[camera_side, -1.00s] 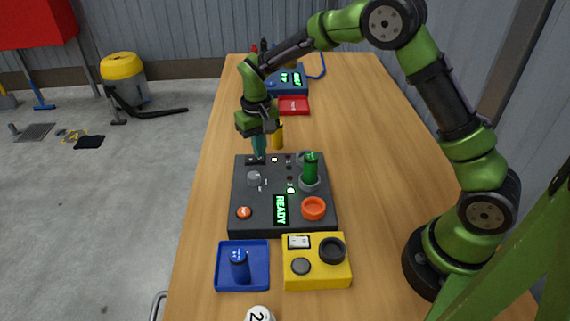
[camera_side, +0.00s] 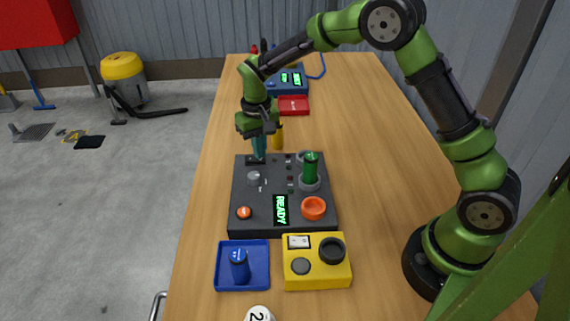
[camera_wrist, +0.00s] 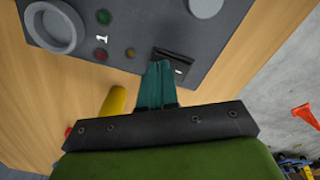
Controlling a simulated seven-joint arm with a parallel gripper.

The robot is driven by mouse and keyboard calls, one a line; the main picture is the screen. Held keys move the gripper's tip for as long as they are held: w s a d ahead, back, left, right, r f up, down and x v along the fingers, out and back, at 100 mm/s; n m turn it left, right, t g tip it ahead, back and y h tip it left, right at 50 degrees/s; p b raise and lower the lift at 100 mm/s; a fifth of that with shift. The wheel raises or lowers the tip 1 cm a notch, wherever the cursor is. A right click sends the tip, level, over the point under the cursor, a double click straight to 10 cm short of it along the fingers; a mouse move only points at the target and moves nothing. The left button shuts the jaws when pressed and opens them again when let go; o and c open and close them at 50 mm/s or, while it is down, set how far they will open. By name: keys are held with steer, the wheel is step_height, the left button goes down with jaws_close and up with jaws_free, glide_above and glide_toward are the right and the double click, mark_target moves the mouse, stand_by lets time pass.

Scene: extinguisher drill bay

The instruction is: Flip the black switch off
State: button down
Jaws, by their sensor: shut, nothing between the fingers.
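The dark control panel (camera_side: 262,225) lies on the wooden table, with a lit green READY display (camera_side: 280,209). The black switch (camera_wrist: 176,57) sits at the panel's far left corner in the side view; part of it is hidden behind my fingers. My gripper (camera_side: 259,158) points down at it with teal fingers shut and empty. In the wrist view the fingertips (camera_wrist: 160,63) are at the switch's edge, and seem to touch it. The small green lamp (camera_wrist: 103,17), red lamp (camera_wrist: 100,55) and amber lamp (camera_wrist: 131,53) on the panel look unlit.
A green cylinder (camera_side: 311,167) stands in a ring on the panel. A yellow cylinder (camera_side: 278,136) stands close behind my gripper. A blue tray (camera_side: 221,283) and a yellow box (camera_side: 317,280) sit in front.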

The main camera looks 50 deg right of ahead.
step_height(320, 180, up, 6)
steer(key=shift+r, duration=0.15)
stand_by(0.5)
steer(key=shift+w, duration=0.1)
steer(key=s+r+t+y, duration=0.1)
steer(key=s+r+t, duration=0.2)
steer(key=s, duration=0.9)
steer(key=s+d+r+m+t+y, duration=0.1)
steer(key=s+r+t, duration=0.3)
steer(key=s+r, duration=0.5)
steer(key=s, duration=0.4)
steer(key=shift+r, duration=0.4)
